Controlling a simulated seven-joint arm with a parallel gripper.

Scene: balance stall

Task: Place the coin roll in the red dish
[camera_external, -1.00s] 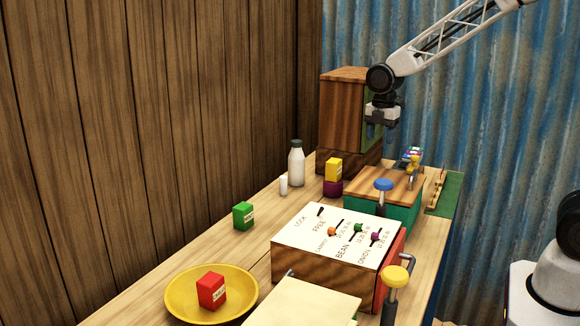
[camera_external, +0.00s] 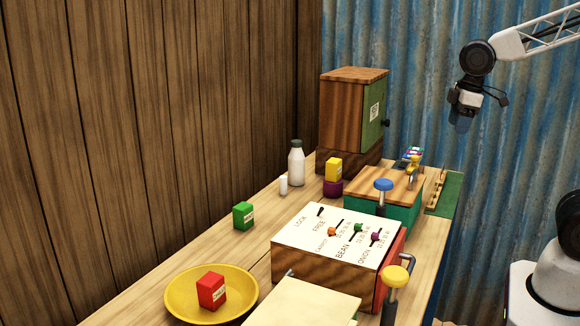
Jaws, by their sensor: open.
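My gripper (camera_external: 461,121) is open and hangs in the air at the upper right, in front of the blue corrugated wall and apart from everything on the counter. No object shows between its fingers. I see no red dish; the only dish in view is a yellow one (camera_external: 183,308) at the front left, with a red box (camera_external: 211,291) in it. I cannot clearly identify the coin roll. A small white cylinder (camera_external: 283,185) stands beside the white bottle (camera_external: 296,163), but I cannot tell what it is.
A wooden cabinet (camera_external: 345,112) with a green door stands at the back. A panel box with sliders (camera_external: 318,222) and a teal box with a wooden lid (camera_external: 362,182) fill the middle.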

